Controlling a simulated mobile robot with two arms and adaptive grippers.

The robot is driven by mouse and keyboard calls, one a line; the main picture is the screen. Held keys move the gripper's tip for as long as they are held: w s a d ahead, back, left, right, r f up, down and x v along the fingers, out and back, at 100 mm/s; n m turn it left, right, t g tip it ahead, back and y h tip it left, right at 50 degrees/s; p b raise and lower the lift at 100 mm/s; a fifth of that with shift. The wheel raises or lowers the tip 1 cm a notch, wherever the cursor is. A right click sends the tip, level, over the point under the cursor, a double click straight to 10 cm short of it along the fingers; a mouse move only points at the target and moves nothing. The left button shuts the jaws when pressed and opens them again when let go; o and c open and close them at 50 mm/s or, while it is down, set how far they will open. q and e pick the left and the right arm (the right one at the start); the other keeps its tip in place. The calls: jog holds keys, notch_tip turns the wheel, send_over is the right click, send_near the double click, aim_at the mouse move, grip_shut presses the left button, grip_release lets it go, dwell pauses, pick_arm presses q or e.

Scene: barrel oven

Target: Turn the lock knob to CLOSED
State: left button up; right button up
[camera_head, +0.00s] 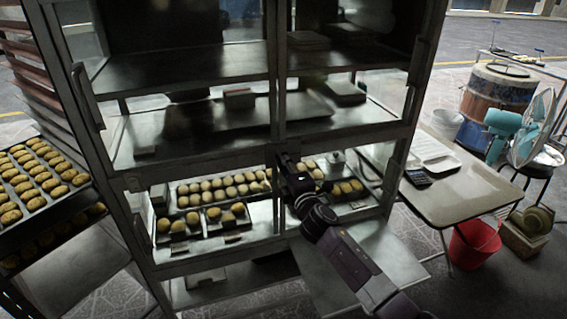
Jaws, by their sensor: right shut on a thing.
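My right arm reaches in from the bottom right, and its gripper (284,158) is at the middle post of the metal display cabinet (200,155), between the upper and lower shelves. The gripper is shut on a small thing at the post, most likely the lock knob. The fingers cover it, so its shape, any marking and which way it points cannot be read. My left gripper is not in view.
Trays of round buns (225,185) fill the lower cabinet shelf. A rack with a tray of buns (40,180) stands at the left. A table (465,195), red bucket (474,243), teal fan (532,128) and barrel (495,95) stand at the right.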

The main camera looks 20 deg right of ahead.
jog(key=o, duration=1.1)
jog(key=s, duration=1.2)
jog(key=shift+d, duration=0.15)
